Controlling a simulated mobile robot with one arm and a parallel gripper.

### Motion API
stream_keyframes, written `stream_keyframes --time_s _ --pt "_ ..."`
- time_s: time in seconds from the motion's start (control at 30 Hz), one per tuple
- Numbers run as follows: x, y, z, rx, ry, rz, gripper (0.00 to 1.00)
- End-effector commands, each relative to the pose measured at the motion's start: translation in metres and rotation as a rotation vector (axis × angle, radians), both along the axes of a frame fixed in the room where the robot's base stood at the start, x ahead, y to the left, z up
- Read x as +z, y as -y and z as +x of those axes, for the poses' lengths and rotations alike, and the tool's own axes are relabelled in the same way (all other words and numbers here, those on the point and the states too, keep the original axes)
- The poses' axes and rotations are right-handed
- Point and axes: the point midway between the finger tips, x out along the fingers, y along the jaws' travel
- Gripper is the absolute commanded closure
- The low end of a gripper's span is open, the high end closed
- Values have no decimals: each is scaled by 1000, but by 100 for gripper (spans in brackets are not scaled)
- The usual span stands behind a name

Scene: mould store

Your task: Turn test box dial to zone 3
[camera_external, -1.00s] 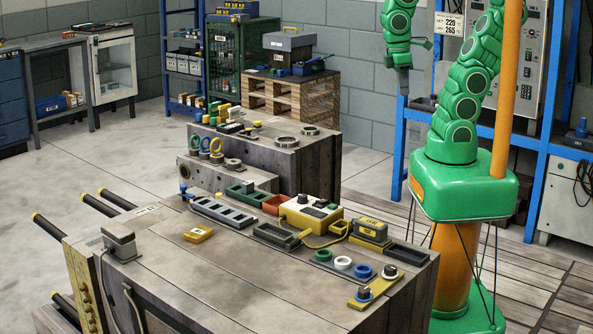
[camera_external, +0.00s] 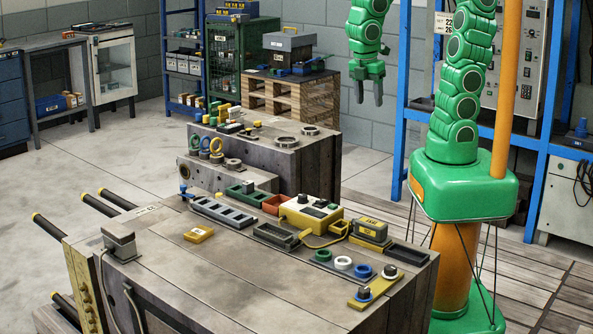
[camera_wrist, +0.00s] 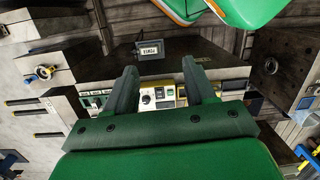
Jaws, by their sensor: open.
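My gripper (camera_external: 369,98) hangs open and empty, pointing down, high above and behind the bench, well apart from the box. It also shows in the wrist view (camera_wrist: 158,80) with both fingers spread.
Several coloured rings (camera_external: 343,263) and a yellow plate (camera_external: 375,287) lie at the bench's right end. A yellow-black device (camera_external: 370,231) stands right of the box. Trays (camera_external: 224,213) lie to its left. The front middle of the bench is mostly bare.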

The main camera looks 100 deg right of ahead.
Motion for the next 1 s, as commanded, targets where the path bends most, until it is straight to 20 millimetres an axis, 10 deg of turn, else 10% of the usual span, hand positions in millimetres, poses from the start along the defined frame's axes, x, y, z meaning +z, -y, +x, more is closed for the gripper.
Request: stream_keyframes --time_s 0.6,1.0 --pt "-85 -61 136 973 16 115 45" --pt "-154 -96 191 1431 34 155 45"
